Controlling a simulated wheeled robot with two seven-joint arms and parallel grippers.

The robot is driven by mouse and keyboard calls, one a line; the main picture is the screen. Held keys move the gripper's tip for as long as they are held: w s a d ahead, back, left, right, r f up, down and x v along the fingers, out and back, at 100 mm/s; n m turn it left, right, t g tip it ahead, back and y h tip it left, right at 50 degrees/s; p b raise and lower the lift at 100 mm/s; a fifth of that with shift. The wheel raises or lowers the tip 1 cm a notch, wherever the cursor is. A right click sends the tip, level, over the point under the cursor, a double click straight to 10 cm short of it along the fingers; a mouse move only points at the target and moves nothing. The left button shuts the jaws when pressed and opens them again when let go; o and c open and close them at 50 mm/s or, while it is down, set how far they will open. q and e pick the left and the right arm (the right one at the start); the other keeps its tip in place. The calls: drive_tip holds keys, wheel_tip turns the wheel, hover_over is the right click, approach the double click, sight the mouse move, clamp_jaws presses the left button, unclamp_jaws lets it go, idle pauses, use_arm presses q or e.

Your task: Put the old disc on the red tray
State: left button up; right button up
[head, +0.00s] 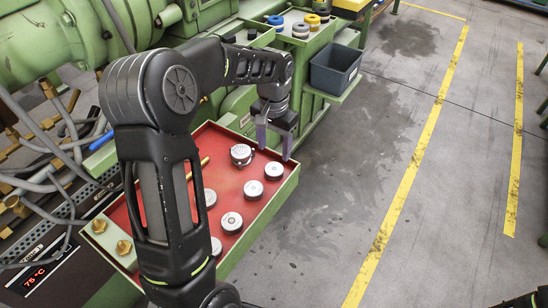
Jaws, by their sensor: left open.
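The red tray (222,177) has green edges and sits on the green machine. Several round grey metal discs lie on it. One disc (241,155) near the tray's far end looks rougher and darker than the others, and another disc (274,171) lies near the right edge. I cannot tell for sure which one is the old disc. My left gripper (274,151) is open, fingers down, at the tray's far right corner, just right of the rougher disc. Nothing shows between its fingers. My left arm hides part of the tray's left side.
Brass fittings (124,247) stand at the tray's near left corner. Beyond the tray are a dark grey bin (336,69) and a small tray with blue and yellow rings (275,20). The green extruder (40,40) fills the upper left. The floor at right is clear.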

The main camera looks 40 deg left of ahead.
use_arm(q)
wheel_tip(320, 180, up, 4)
drive_tip(key=shift+r, duration=0.1)
drive_tip(key=shift+w, duration=0.1)
idle(0.6)
drive_tip(key=w+d+f+t+h, duration=0.1)
drive_tip(key=w+d+f+t, duration=0.3)
drive_tip(key=w+d+f, duration=0.3)
drive_tip(key=s+d+f+h, duration=0.2)
drive_tip(key=s+d+f, duration=0.1)
drive_tip(key=d+f, duration=0.65)
drive_tip(key=s+d+f+g, duration=0.1)
drive_tip(key=s+d+f, duration=0.3)
drive_tip(key=s, duration=0.4)
drive_tip(key=s+d+f+n+g, duration=0.1)
drive_tip(key=s+d+f, duration=0.3)
drive_tip(key=s, duration=0.5)
drive_tip(key=s+d+f+g+h, duration=0.1)
drive_tip(key=s+d+f, duration=0.3)
drive_tip(key=s+f, duration=0.3)
drive_tip(key=shift+s+f+n, duration=0.3)
drive_tip(key=shift+s+f, duration=0.05)
drive_tip(key=shift+s, duration=0.45)
